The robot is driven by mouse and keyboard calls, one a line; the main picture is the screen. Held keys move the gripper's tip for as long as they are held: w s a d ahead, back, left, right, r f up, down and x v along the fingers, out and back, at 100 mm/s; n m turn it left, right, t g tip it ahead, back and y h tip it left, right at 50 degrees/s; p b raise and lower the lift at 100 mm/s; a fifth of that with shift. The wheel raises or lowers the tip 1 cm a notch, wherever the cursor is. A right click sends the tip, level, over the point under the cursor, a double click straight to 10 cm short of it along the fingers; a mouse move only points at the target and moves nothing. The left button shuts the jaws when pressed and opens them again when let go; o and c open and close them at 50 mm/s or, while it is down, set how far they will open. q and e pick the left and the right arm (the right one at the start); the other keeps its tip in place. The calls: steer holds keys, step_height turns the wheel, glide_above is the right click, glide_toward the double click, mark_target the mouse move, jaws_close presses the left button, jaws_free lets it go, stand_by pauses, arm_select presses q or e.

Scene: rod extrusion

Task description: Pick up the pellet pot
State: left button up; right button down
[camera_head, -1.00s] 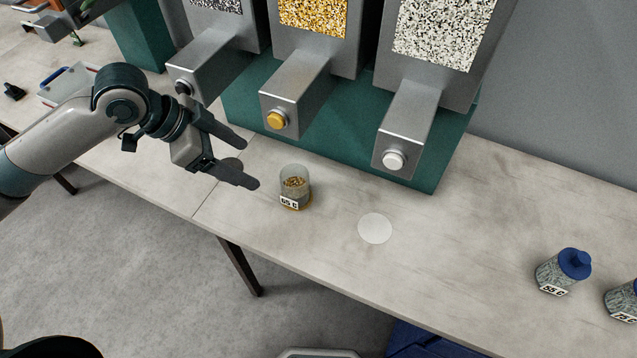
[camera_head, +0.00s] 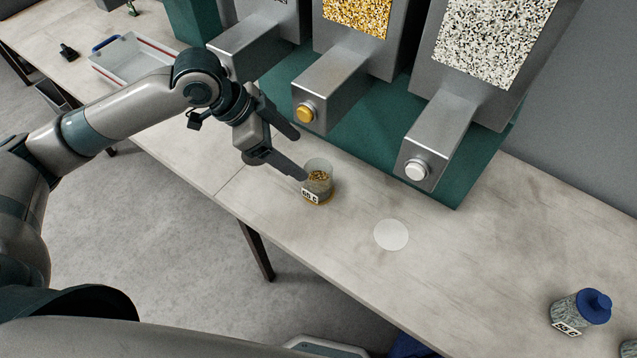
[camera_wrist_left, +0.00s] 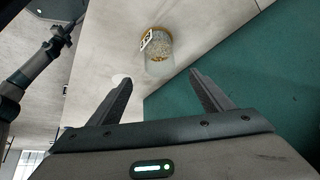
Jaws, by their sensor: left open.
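My right gripper is not in view.
Dispensers with a yellow button (camera_head: 304,113) and a white button (camera_head: 416,169) overhang the table (camera_head: 330,260) from a green base. A white disc (camera_head: 391,235) lies right of the pot. A tray (camera_head: 135,62) is at the back left.

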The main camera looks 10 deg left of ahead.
mark_target(317, 170)
arm_select(q)
steer(key=p+x, duration=0.1)
steer(key=x, duration=0.6)
steer(key=shift+w+d+f, duration=0.1)
steer(key=shift+d+f, duration=0.15)
steer(key=shift+f, duration=0.2)
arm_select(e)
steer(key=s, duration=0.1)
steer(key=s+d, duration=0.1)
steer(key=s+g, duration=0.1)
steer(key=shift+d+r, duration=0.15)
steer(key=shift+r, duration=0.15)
arm_select(q)
steer(key=shift+d+f, duration=0.1)
steer(key=shift+f, duration=0.05)
steer(key=shift+p+x, duration=0.55)
steer(key=shift+x, duration=2.25)
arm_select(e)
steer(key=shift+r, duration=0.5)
